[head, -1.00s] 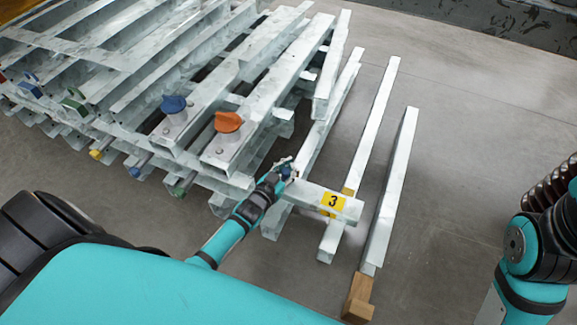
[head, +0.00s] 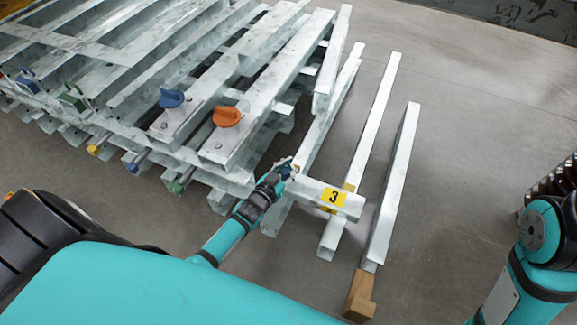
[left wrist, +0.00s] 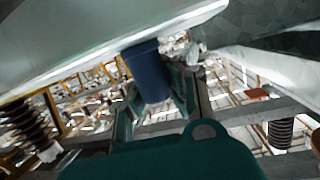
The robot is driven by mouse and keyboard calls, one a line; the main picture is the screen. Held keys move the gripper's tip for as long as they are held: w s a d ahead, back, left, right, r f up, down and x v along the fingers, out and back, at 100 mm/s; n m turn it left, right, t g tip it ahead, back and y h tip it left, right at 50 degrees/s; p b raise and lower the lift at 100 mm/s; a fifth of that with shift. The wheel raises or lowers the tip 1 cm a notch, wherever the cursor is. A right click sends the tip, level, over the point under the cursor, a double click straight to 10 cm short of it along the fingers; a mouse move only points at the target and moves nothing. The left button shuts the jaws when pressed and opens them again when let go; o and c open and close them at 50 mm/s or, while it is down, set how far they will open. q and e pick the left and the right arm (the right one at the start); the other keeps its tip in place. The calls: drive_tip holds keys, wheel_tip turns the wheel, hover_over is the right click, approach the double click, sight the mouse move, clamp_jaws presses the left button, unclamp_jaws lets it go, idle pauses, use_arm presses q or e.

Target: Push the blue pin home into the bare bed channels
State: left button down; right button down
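My left gripper (head: 286,173) is at the near end of a galvanized bed channel (head: 325,115), left of the yellow plate marked 3 (head: 333,198). In the left wrist view a dark blue pin (left wrist: 148,72) stands between the two teal fingers (left wrist: 158,108), which lie close along both its sides. Its upper end meets the underside of a pale metal channel (left wrist: 75,45); how deep it sits is hidden. In the head view only a small blue patch shows at the fingertips. My right arm shows at the right edge; its gripper is out of frame.
Stacked galvanized frames fill the upper left, with a blue knob (head: 172,98) and an orange knob (head: 227,116) on top. Yellow, blue and green pin ends jut from their near edge. A wooden block (head: 359,296) lies under the rightmost channel (head: 394,185).

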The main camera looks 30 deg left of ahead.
use_arm(q)
drive_tip(key=c, duration=1.3)
unclamp_jaws()
drive_tip(key=shift+s, duration=0.4)
drive_tip(key=v, duration=1.1)
drive_tip(key=shift+r, duration=0.15)
